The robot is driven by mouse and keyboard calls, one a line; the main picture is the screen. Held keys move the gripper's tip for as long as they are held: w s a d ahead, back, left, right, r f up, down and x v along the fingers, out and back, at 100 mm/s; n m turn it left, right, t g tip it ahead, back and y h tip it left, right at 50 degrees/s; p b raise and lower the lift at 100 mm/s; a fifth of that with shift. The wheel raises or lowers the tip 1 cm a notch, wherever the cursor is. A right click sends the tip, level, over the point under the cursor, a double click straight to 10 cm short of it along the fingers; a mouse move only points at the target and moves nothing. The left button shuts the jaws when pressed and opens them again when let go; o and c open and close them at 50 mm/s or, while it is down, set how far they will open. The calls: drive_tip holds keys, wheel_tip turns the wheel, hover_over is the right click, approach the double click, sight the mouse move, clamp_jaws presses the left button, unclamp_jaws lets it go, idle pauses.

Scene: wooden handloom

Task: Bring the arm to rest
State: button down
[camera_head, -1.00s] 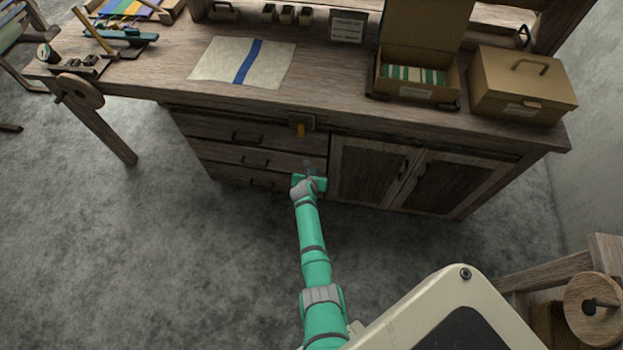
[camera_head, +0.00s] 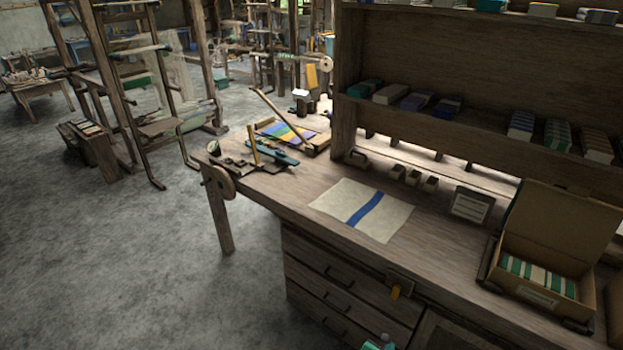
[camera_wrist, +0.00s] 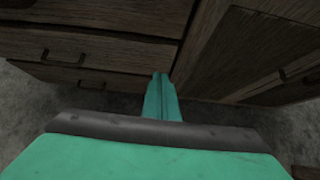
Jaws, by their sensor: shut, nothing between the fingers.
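My gripper (camera_wrist: 161,80) shows in the wrist view, its fingers together with nothing between them. It points at the lower front of the wooden workbench, near the gap between the drawers (camera_wrist: 88,50) and the cupboard door (camera_wrist: 255,50). I cannot tell whether it touches the wood. In the head view only a small teal part of my arm (camera_head: 378,346) shows at the bottom edge. The rest of the arm is out of that view.
The workbench top (camera_head: 290,195) carries a cloth with a blue stripe (camera_head: 362,209), an open box of striped pieces (camera_head: 540,278) and small tools. Shelves (camera_head: 450,60) rise behind it. Bare floor (camera_head: 130,270) lies to the left, with looms (camera_head: 150,90) farther back.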

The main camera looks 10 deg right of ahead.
drive_tip(key=s+a+m+t+y, duration=0.15)
drive_tip(key=s+a+m, duration=0.3)
drive_tip(key=a, duration=0.55)
drive_tip(key=s+a+m+t+y, duration=0.15)
drive_tip(key=s+a+m, duration=0.3)
drive_tip(key=a, duration=0.65)
drive_tip(key=s+a+r+m+t+y, duration=0.1)
drive_tip(key=s+a+r+m, duration=0.25)
drive_tip(key=s, duration=0.35)
drive_tip(key=s+a+r+m+t, duration=0.2)
drive_tip(key=s+a+r+m, duration=0.15)
drive_tip(key=s+a, duration=0.2)
drive_tip(key=s+a+r+m+t+y, duration=0.1)
drive_tip(key=s+r+m, duration=0.4)
drive_tip(key=r, duration=0.6)
drive_tip(key=s+a+r+m+t+y, duration=0.1)
drive_tip(key=s+a+r+m, duration=0.1)
drive_tip(key=s+r+m, duration=0.4)
drive_tip(key=s+r, duration=0.4)
drive_tip(key=r, duration=0.2)
drive_tip(key=shift+t+y, duration=0.3)
drive_tip(key=shift+y, duration=0.1)
drive_tip(key=shift+w+a+r, duration=0.1)
drive_tip(key=shift+w, duration=0.05)
